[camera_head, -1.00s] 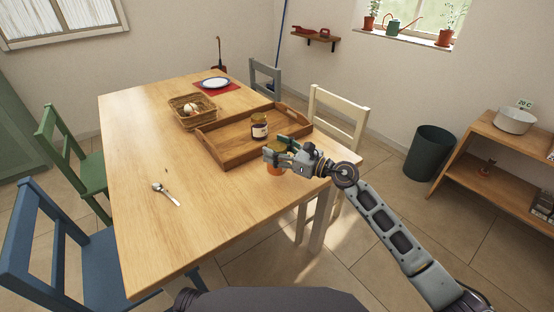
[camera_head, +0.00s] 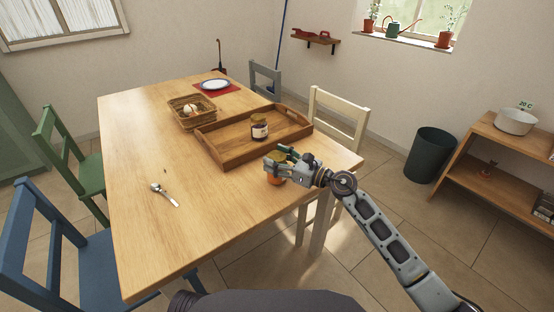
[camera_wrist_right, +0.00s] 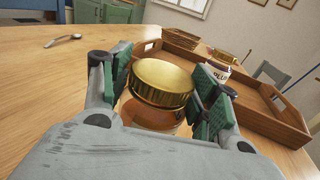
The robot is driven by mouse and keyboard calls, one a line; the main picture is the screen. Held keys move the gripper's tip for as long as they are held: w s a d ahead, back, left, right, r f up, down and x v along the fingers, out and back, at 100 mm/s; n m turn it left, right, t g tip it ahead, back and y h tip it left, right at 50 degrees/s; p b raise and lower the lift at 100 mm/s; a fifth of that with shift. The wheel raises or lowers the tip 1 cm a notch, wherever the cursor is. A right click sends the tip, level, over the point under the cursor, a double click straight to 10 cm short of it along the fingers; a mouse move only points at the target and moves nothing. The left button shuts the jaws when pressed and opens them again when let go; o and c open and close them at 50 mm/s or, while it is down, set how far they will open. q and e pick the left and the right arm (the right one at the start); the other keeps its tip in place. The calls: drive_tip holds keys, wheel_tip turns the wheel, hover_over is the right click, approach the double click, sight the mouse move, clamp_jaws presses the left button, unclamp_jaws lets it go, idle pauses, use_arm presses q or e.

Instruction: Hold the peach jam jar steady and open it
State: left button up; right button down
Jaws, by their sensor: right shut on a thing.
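The peach jam jar has a gold lid (camera_wrist_right: 163,82) and an orange body, which shows below my fingers in the head view (camera_head: 277,181). It is upright at the table's near right side, in front of the tray. My right gripper (camera_head: 278,162) is shut on it, with a green pad on each side in the wrist view (camera_wrist_right: 165,95). The lid is on the jar. Fingers and palm hide part of the body, and I cannot tell whether its base touches the table. My left gripper is not in view.
A wooden tray (camera_head: 222,157) stands behind the jar, holding a dark jar (camera_head: 259,131) whose label starts "PLU". A basket (camera_head: 183,122), a plate (camera_head: 215,84) and a spoon (camera_head: 164,194) are on the table (camera_head: 140,150). The table's near part is clear.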

drive_tip(key=shift+c, duration=1.9)
unclamp_jaws()
drive_tip(key=shift+r, duration=0.1)
drive_tip(key=shift+v, duration=6.05)
